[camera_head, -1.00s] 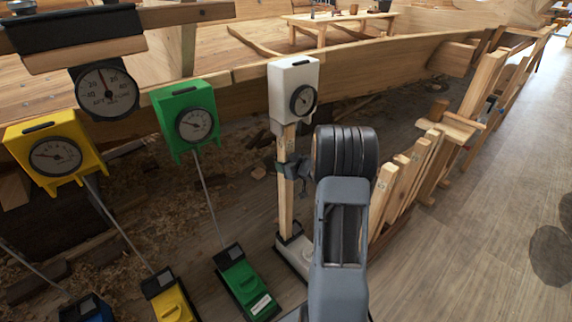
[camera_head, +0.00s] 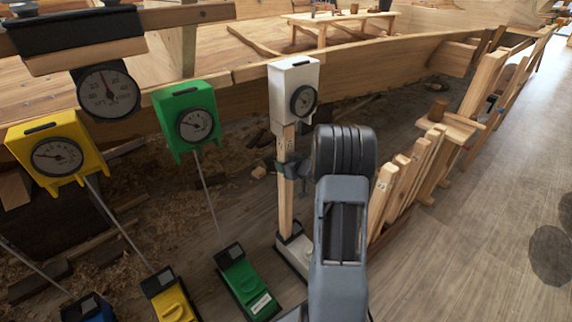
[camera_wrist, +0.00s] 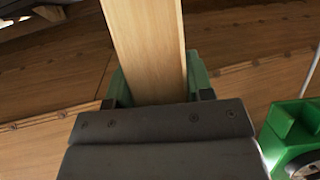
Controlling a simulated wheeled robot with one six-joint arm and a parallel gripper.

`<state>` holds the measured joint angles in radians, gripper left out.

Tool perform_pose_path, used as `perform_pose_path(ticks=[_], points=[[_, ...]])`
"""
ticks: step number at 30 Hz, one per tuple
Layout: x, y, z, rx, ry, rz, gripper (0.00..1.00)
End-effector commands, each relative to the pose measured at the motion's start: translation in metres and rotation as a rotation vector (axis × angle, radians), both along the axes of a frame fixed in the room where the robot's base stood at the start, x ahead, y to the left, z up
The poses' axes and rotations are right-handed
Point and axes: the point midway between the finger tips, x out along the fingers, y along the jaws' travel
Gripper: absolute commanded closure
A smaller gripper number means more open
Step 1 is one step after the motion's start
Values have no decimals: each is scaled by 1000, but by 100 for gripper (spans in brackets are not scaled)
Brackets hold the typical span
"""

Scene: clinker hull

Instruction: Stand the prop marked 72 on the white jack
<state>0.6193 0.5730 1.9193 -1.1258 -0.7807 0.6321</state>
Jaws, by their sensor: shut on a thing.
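My gripper (camera_head: 287,167) is shut around a pale wooden prop (camera_head: 286,208) at about its upper third. The prop stands nearly upright. Its lower end meets the white jack (camera_head: 297,252) on the floor, and its upper end is just below the white gauge box (camera_head: 291,80). I cannot tell whether either end is pressed tight. Dark marks show near the prop's top, too small to read. In the wrist view the prop (camera_wrist: 148,45) runs up between the two fingers (camera_wrist: 158,88). My arm hides part of the jack's right side.
A green jack (camera_head: 242,284) and a yellow jack (camera_head: 168,295) stand to the left, under a green gauge (camera_head: 190,118) and a yellow gauge (camera_head: 50,152). Several other props (camera_head: 400,185) lean in a rack at right.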

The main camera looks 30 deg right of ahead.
Motion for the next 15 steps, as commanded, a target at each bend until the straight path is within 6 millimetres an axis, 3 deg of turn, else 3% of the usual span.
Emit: perform_pose_path(ticks=[12, 13, 15], points=[[1, 0, 2, -1, -4, 1, 100], [1, 0, 2, -1, -4, 1, 51], [1, 0, 2, -1, -3, 1, 45]])
